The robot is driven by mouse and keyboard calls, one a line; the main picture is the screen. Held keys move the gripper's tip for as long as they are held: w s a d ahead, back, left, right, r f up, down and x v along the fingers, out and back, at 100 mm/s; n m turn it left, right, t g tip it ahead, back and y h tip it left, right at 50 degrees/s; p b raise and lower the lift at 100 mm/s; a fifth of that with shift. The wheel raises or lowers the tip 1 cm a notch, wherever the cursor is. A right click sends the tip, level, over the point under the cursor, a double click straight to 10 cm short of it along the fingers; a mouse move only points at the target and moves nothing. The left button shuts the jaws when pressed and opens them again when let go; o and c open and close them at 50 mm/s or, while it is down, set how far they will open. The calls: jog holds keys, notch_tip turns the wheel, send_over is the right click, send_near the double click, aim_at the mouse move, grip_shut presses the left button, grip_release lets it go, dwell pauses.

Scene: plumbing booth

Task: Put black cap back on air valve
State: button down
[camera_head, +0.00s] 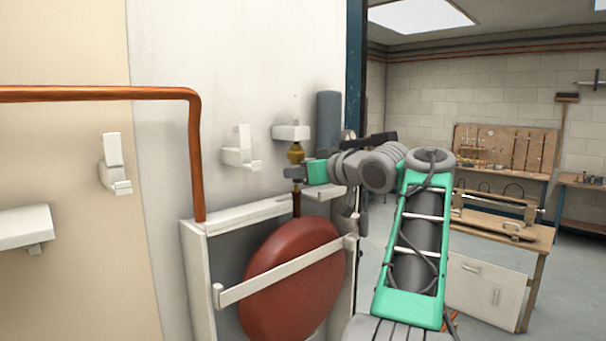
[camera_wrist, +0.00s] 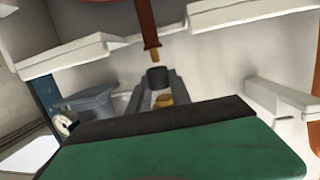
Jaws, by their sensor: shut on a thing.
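The black cap (camera_wrist: 157,77) sits between my two fingers in the wrist view, and my gripper (camera_wrist: 156,86) is shut on it. A brown stem with a small brass tip, which looks like the air valve (camera_wrist: 155,54), points toward the cap from the red vessel side. A small gap shows between tip and cap in that picture. In the head view my gripper (camera_head: 293,173) is just above the stem (camera_head: 296,202), which rises over the red vessel (camera_head: 292,275). The cap is too small to make out there.
A brass fitting (camera_head: 296,152) hangs right above my gripper under a white bracket (camera_head: 291,132). A grey cylinder (camera_head: 328,125) stands close to its right. A white frame (camera_head: 240,212) surrounds the vessel. A copper pipe (camera_head: 195,150) runs down at left.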

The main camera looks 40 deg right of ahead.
jog(key=shift+w, duration=0.45)
jog(key=shift+f, duration=0.1)
jog(key=shift+s+a+f+b, duration=0.1)
jog(key=shift+s+f+b, duration=0.05)
jog(key=shift+f+b, duration=1.2)
jog(key=shift+r, duration=0.25)
jog(key=c, duration=1.1)
grip_release()
